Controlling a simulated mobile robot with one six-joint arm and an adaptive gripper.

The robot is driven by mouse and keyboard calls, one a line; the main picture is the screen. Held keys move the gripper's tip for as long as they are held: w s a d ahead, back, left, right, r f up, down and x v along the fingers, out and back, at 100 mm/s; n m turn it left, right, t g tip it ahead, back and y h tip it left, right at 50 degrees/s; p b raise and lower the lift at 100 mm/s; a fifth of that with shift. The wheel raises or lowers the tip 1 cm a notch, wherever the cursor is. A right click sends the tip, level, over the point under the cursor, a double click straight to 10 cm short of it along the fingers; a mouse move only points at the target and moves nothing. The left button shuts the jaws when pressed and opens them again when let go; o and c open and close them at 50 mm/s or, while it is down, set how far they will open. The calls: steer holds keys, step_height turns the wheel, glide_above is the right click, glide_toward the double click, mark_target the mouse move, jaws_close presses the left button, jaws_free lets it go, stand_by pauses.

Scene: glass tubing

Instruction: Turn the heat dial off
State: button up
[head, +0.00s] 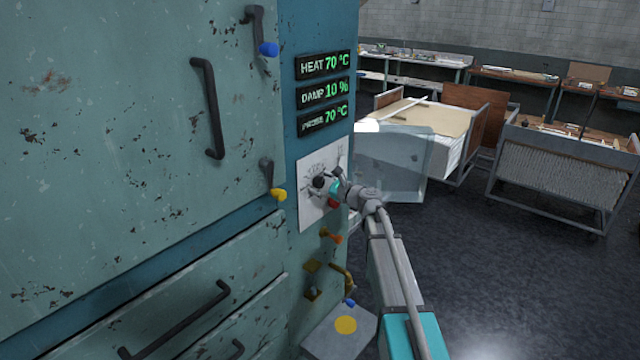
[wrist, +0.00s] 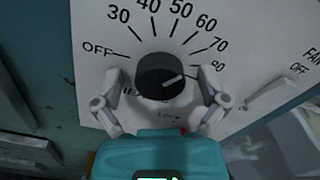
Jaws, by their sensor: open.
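The heat dial (wrist: 160,76) is a round black knob on a white scale plate (wrist: 88,30) marked OFF, then 30 to 80. Its white pointer line faces right, near the 80 mark; OFF is on the left. My gripper (wrist: 156,76) is open, with one finger on each side of the dial; I cannot tell whether they touch it. In the head view the dial (head: 319,182) is small and dark, with my gripper (head: 327,183) at it. The heat readout (head: 325,64) shows 70 °C.
A fan switch (wrist: 272,95) sits right of the dial. A yellow-tipped handle (head: 278,194), an orange-tipped lever (head: 331,235) and a blue-tipped handle (head: 268,48) stick out of the teal cabinet. Carts (head: 560,165) stand at the right; the floor (head: 520,270) before them is clear.

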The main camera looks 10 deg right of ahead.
steer(key=c, duration=1.1)
steer(key=shift+c, duration=0.2)
steer(key=shift+n, duration=0.4)
steer(key=n, duration=1.1)
steer(key=shift+n, duration=0.4)
steer(key=n, duration=1.2)
steer(key=shift+f+n, duration=0.1)
steer(key=shift+n, duration=0.2)
